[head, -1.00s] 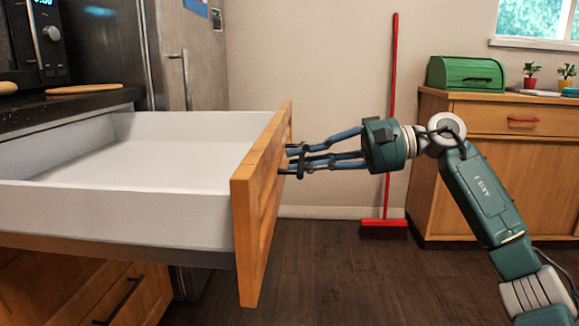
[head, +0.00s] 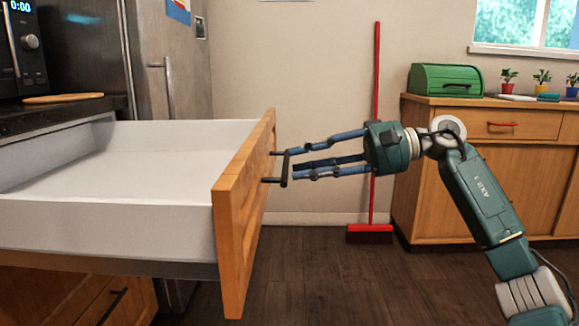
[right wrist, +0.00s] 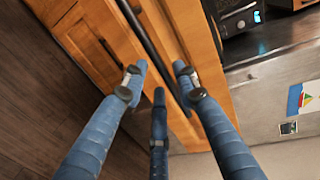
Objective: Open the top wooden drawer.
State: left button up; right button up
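The top wooden drawer (head: 240,215) stands pulled far out, its white, empty inside showing in the head view. Its front carries a black bar handle (head: 285,168); the bar also shows in the right wrist view (right wrist: 148,38). My right gripper (head: 293,162) is just to the right of the handle, its blue fingers pointing at it. In the right wrist view my right gripper (right wrist: 158,82) has its fingers spread, with nothing held between them. The fingertips look clear of the bar or barely beside it. My left gripper is not in view.
A lower drawer (head: 115,300) is shut beneath. A dark counter (head: 60,115) with a wooden board (head: 63,98) and a fridge (head: 165,60) are behind. A red broom (head: 375,120) leans on the wall. A wooden cabinet (head: 520,180) stands right. The floor between is clear.

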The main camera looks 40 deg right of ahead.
jog(key=v, duration=0.8)
jog(key=shift+s, duration=0.1)
